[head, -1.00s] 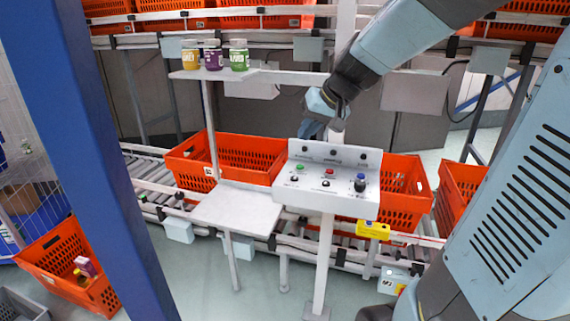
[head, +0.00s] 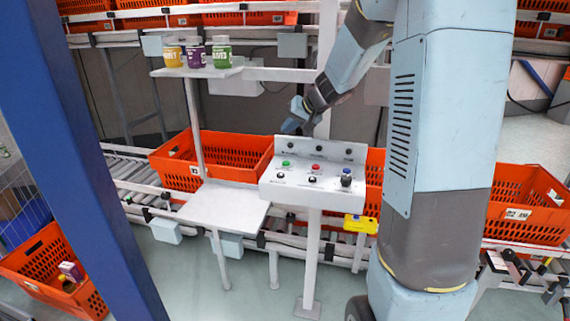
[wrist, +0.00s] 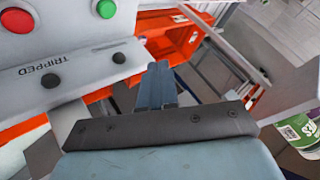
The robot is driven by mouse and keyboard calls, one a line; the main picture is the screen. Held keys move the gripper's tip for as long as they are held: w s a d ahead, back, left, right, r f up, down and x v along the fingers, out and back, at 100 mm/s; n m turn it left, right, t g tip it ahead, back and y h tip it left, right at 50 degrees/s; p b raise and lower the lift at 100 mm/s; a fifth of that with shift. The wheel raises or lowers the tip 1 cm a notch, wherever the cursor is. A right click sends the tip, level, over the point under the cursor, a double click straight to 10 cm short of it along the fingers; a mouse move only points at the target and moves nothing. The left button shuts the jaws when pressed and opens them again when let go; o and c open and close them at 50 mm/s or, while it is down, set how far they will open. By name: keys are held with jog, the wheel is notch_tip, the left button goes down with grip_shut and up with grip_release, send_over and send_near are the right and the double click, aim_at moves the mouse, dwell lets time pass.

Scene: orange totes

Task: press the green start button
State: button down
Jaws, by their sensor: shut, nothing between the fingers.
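The green button (head: 286,163) sits at the left of the top row on the sloped face of the white control box (head: 311,194). My gripper (head: 288,127) is above and behind the box's upright back plate, near its left end, apart from the green button. In the wrist view the shut, empty fingers (wrist: 157,84) point past the plate's edge. The green button (wrist: 106,9) lies at the top of the wrist view, left of and beyond the fingertips, with the red button (wrist: 17,20) farther left.
The back plate (wrist: 60,60), labelled "TRIPPED", stands close left of my fingers. Dark knobs (head: 346,180) share the box's face. Orange totes (head: 226,153) stand on the conveyor behind. Jars (head: 196,53) stand on a shelf at upper left.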

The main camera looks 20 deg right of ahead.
aim_at(289, 163)
jog(key=shift+f, duration=4.4)
jog(key=shift+f, duration=0.8)
jog(key=shift+r, duration=0.9)
jog(key=shift+r, duration=2.5)
